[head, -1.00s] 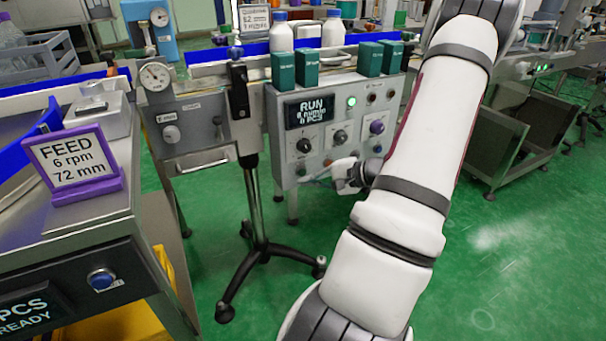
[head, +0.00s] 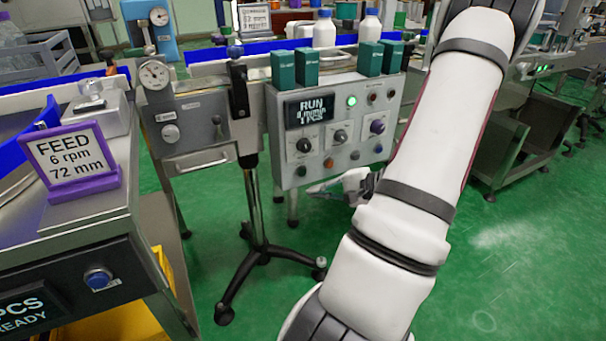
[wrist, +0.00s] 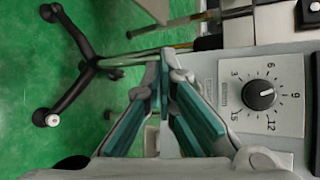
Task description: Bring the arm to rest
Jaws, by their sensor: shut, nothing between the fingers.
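My gripper (head: 312,189) is low in front of the grey control box (head: 285,165), below its row of dark knobs, with nothing held. In the wrist view, the teal fingers of my gripper (wrist: 167,72) come together at their tips. A black knob (wrist: 258,94) on a numbered dial is to their right. My white arm (head: 440,130) reaches from the bottom of the head view up past the right side of the box, then out of frame at the top. The box display (head: 309,111) reads RUN, and a green lamp (head: 351,101) is lit.
A black stand (head: 258,235) is left of the box. Green cartons (head: 283,69) stand on top, with white bottles (head: 324,33) on the line behind. A purple-framed FEED sign (head: 72,160) is on the left bench. Open green floor (head: 510,250) is at right.

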